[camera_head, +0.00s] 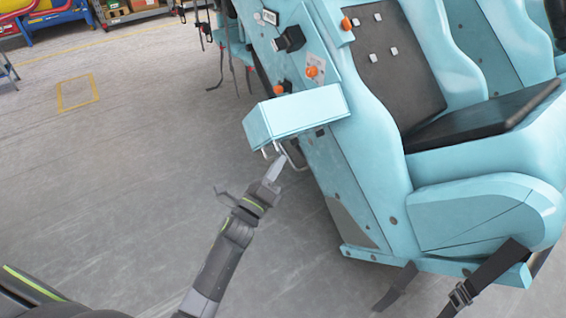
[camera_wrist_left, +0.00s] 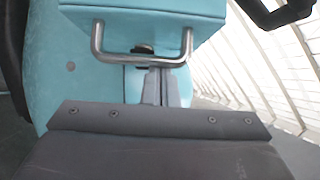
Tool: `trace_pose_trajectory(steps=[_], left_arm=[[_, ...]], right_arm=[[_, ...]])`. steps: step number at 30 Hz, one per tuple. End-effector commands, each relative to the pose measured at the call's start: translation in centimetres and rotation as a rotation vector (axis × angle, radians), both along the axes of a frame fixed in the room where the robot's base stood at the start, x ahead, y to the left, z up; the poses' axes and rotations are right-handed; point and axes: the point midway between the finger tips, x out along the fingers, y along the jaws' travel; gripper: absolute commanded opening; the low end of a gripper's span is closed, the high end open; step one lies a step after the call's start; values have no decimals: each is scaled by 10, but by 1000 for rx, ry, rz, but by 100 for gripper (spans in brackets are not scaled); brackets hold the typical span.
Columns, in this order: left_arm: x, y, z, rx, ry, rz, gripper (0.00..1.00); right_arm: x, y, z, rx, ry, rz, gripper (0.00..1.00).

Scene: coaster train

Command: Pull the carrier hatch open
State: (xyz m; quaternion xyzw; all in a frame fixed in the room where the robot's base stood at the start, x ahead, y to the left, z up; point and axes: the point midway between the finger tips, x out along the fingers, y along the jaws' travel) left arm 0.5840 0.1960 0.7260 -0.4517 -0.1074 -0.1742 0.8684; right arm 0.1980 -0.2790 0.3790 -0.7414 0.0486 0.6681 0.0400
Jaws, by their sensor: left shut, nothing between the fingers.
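The carrier is a light-blue coaster car. A light-blue box-shaped part, which looks like the hatch (camera_head: 297,115), sticks out from its side; it also shows at the top of the left wrist view (camera_wrist_left: 150,10). A metal U-shaped handle (camera_wrist_left: 140,59) hangs from its lower edge. My left gripper (camera_head: 276,166) is just below the box, fingers shut and empty. In the left wrist view the fingertips (camera_wrist_left: 160,72) reach just under the handle's bar, near its middle. I cannot tell whether they touch it. My right gripper is not in view.
Dark padded seats (camera_head: 390,60) fill the right. Orange knobs (camera_head: 312,71) and black fittings stand on the panel above the box. Loose straps (camera_head: 480,280) hang at the lower right. Grey floor (camera_head: 130,150) is clear on the left.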

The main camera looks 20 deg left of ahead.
Motion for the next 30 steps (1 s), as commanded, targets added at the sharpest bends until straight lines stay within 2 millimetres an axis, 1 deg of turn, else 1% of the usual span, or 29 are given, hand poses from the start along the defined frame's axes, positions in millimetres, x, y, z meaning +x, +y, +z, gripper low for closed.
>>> trace_pose_trajectory(steps=[1,6,9,12,26,30], left_arm=[[-1,3,5,5,4,-2,0],[-1,16,12,11,8,-6,0],[0,23,16,8,9,-5,0],[0,24,17,7,9,-6,0],[1,24,15,7,8,-7,0],[4,24,10,7,8,-8,0]], right_arm=[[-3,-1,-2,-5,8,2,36],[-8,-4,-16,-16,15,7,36],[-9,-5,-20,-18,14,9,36],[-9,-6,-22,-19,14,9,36],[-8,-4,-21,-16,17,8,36],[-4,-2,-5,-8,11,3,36]])
